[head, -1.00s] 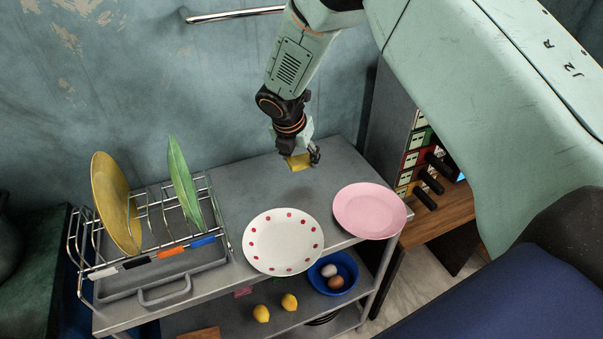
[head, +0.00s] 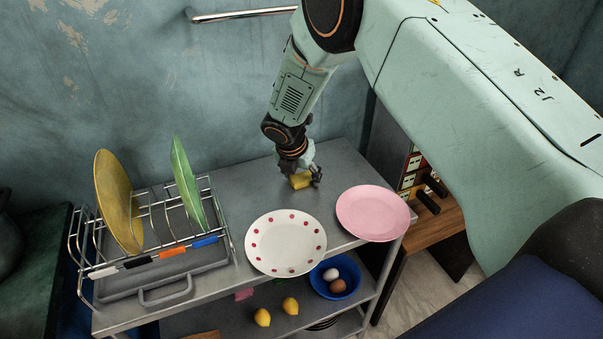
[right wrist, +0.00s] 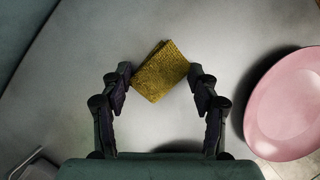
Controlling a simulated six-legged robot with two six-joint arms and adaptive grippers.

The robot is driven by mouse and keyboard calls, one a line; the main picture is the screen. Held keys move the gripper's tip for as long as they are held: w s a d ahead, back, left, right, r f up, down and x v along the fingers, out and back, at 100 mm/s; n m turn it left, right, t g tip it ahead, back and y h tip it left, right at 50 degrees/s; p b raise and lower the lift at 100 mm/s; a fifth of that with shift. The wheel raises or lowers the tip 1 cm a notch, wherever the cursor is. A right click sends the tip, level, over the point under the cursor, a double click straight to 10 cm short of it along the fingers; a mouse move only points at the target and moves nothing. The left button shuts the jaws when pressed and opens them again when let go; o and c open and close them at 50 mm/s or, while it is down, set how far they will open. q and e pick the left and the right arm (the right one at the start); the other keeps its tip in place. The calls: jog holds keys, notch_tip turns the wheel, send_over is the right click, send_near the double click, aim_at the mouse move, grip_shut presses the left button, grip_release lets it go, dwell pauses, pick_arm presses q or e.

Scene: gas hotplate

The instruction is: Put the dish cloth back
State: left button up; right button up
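The dish cloth (head: 301,181) is a small mustard-yellow folded piece. My right gripper (head: 305,177) is shut on it, over the back right of the grey metal table top. In the right wrist view the cloth (right wrist: 161,71) sits tilted between the two fingertips (right wrist: 160,76), which touch it on both sides. The cloth is low over the table top; I cannot tell whether it touches the surface. My left gripper is not in view.
A dotted white plate (head: 285,243) and a pink plate (head: 372,213) lie at the table's front edge. A dish rack (head: 155,238) with two upright plates stands at the left. A metal wall bar (head: 243,14) is above. The table's back middle is clear.

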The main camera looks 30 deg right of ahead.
jog(key=o, duration=0.3)
jog(key=shift+d, duration=0.15)
jog(key=shift+r, duration=0.1)
jog(key=shift+r, duration=0.3)
jog(key=p+v, duration=0.2)
jog(key=v, duration=0.9)
jog(key=shift+a+r+p, duration=0.25)
jog(key=shift+p, duration=0.15)
jog(key=shift+s, duration=0.15)
jog(key=shift+o, duration=0.4)
